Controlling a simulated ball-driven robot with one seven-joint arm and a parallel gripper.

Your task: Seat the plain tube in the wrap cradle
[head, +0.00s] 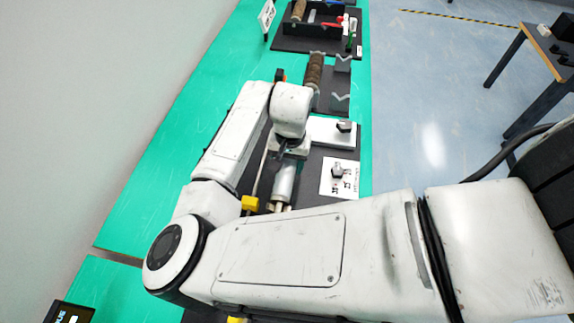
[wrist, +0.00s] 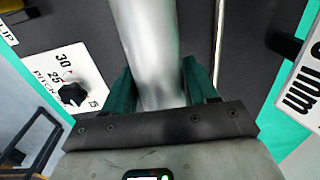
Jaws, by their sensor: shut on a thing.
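A plain silver-grey tube (head: 284,182) shows below my wrist in the head view. In the wrist view the tube (wrist: 148,40) runs up the middle of the picture. My gripper (wrist: 160,82) has its dark green fingers on both sides of it, shut on it. In the head view the fingers are mostly hidden by my wrist. The tube is over a dark board (head: 312,188), its near end close to a pale metal fitting (head: 280,206) and a yellow block (head: 249,203). I cannot tell whether the tube touches a cradle; my arm hides that area.
Farther along the green bench (head: 150,190) are a brown tube (head: 315,68), grey V-shaped supports (head: 341,97) and a dark tray (head: 300,32). A white dial plate (head: 338,178) stands right of the tube, and its knob (wrist: 72,94) shows in the wrist view. A thin rod (head: 262,170) runs alongside.

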